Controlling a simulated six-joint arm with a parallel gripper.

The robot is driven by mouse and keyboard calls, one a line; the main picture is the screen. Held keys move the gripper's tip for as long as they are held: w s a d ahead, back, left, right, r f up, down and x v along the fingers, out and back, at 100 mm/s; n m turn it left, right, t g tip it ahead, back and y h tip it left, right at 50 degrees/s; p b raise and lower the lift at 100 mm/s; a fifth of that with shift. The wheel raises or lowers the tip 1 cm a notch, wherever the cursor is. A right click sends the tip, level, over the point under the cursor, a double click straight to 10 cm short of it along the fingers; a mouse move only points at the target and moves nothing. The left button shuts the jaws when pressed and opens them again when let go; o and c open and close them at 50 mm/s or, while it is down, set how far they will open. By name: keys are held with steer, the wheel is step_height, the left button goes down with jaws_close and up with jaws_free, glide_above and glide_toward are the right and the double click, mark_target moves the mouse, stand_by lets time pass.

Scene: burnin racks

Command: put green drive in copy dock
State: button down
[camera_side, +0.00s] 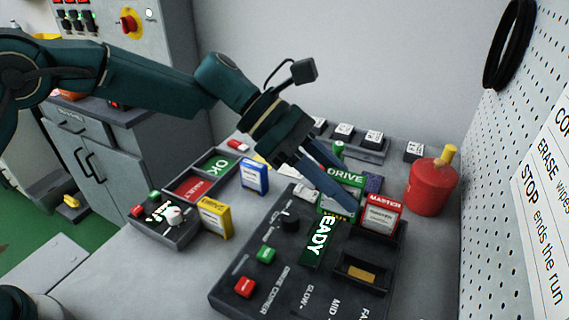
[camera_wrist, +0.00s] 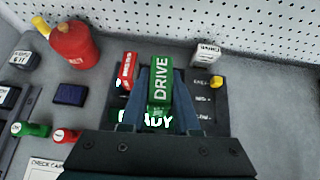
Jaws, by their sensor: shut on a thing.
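The green drive (camera_side: 347,177), labelled DRIVE, is upright between the fingers of my gripper (camera_side: 330,182), which is shut on it. In the wrist view the green drive (camera_wrist: 160,80) shows its top between the two blue fingers (camera_wrist: 160,98). It is over the dark drive copier (camera_side: 232,292), behind the lit READY display (camera_side: 320,238) and beside the red MASTER drive (camera_side: 381,214). An open slot with a gold strip (camera_side: 362,273) is nearer the camera; I cannot tell which slot is the copy dock. The green drive's lower end is partly hidden, so its seating is unclear.
A red canister (camera_side: 432,188) stands behind the copier at the right. The front-left bench is clear.

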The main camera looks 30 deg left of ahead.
steer(key=s+d, duration=0.3)
steer(key=d, duration=0.3)
steer(key=shift+m+g, duration=0.3)
steer(key=shift+s+a+f, duration=0.1)
steer(key=shift+a+f, duration=0.05)
steer(key=shift+f, duration=2.45)
steer(key=shift+f, duration=1.15)
stand_by(0.8)
steer(key=c, duration=0.6)
jaws_free()
steer(key=o, duration=0.4)
steer(key=shift+r, duration=3.5)
